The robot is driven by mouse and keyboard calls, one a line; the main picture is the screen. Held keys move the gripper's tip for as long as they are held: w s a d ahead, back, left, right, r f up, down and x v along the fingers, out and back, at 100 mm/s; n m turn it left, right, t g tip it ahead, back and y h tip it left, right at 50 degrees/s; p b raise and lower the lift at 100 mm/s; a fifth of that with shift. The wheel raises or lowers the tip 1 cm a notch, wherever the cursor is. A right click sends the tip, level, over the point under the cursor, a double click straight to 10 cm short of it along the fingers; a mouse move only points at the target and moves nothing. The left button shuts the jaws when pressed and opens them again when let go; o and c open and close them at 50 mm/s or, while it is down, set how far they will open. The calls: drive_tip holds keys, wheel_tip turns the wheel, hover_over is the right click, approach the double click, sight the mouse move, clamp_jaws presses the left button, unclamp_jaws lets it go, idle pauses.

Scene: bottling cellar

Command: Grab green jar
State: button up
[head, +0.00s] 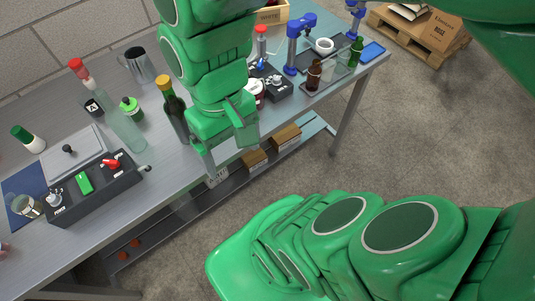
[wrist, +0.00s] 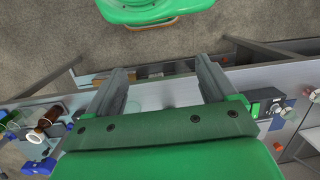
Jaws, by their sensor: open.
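A small green jar (head: 131,108) with a dark top stands on the grey workbench in the head view, just right of a tall clear bottle with a red cap. I cannot make it out in the wrist view. My gripper (head: 226,158) hangs at the front edge of the bench, to the right of the jar and well apart from it. A dark bottle with a yellow cap stands between them. In the wrist view my gripper (wrist: 164,76) has its two fingers wide apart, with nothing between them.
The yellow-capped bottle (head: 174,112), clear red-capped bottle (head: 121,126) and metal pitcher (head: 140,66) crowd around the jar. A black control box (head: 96,190) lies front left. Blue stands (head: 294,48) and a brown bottle (head: 314,75) stand right. Cartons (head: 285,137) sit on the lower shelf.

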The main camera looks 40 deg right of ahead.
wheel_tip(320, 180, up, 4)
drive_tip(key=d+h, duration=0.1)
drive_tip(key=d, duration=0.1)
drive_tip(key=w+a+r+m+y, duration=0.1)
drive_tip(key=w+a+m+y, duration=0.35)
drive_tip(key=w+a, duration=0.5)
drive_tip(key=m+t+y, duration=0.3)
drive_tip(key=m+y, duration=0.6)
drive_tip(key=m, duration=0.7)
hover_over(138, 105)
drive_tip(key=d, duration=0.3)
drive_tip(key=f, duration=0.1)
drive_tip(key=shift+n, duration=0.25)
wheel_tip(138, 105, down, 26)
drive_tip(key=shift+d+r, duration=0.1)
drive_tip(key=shift+a+f, duration=0.2)
drive_tip(key=shift+f, duration=0.2)
drive_tip(key=shift+x, duration=1.15)
drive_tip(key=shift+w+x, duration=0.2)
drive_tip(key=shift+x, duration=1.1)
drive_tip(key=shift+w+x, duration=0.2)
drive_tip(key=shift+x, duration=1.05)
